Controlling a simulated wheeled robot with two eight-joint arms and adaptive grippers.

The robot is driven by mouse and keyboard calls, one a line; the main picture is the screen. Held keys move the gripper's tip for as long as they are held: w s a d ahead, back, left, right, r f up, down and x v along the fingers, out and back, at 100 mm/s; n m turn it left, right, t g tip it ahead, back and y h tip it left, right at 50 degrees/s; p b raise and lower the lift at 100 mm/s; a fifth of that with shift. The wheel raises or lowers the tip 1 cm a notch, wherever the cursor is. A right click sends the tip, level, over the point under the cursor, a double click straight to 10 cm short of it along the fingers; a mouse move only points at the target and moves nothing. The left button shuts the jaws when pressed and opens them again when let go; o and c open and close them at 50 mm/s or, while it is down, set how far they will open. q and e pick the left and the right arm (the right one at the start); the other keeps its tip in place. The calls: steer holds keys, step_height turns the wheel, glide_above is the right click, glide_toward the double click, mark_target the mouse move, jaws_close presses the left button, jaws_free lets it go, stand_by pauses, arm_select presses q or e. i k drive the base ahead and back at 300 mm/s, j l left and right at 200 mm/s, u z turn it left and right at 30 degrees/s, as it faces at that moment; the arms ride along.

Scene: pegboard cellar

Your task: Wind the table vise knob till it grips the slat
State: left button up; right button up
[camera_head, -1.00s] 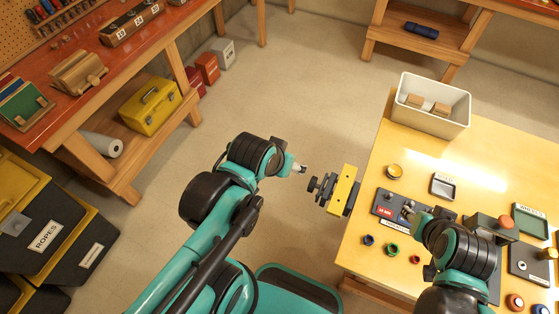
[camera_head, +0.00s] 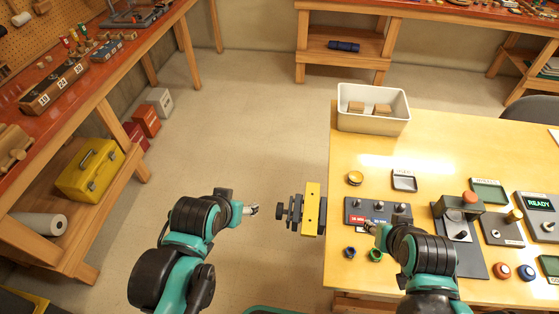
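The table vise (camera_head: 297,214) is dark, at the left edge of the yellow table. Its dark round knob (camera_head: 280,211) points left, away from the table. A long yellow bar (camera_head: 312,207) with dark holes stands along the vise; it looks like the slat, but whether the jaws touch it is too small to tell. My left gripper (camera_head: 252,209) is left of the knob, level with it and apart from it, with nothing visible in it; its finger opening is unclear. My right gripper (camera_head: 371,227) is at the lower edge of the switch panel (camera_head: 353,205); its fingers are too small to read.
A box display (camera_head: 540,204) reads READY. Open floor lies left of the vise.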

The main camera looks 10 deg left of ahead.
mark_target(280, 212)
steer(key=k+j+z, duration=0.15)
steer(key=j, duration=0.25)
steer(key=k+j+z, duration=0.15)
steer(key=j, duration=0.25)
steer(key=k+j+z, duration=0.15)
steer(key=j, duration=0.2)
steer(key=i+j+z, duration=0.5)
steer(key=i+j, duration=0.15)
steer(key=k+j+u, duration=0.15)
steer(key=k, duration=0.4)
steer(key=k+j+u, duration=0.2)
steer(key=k+j, duration=0.2)
steer(key=k, duration=0.1)
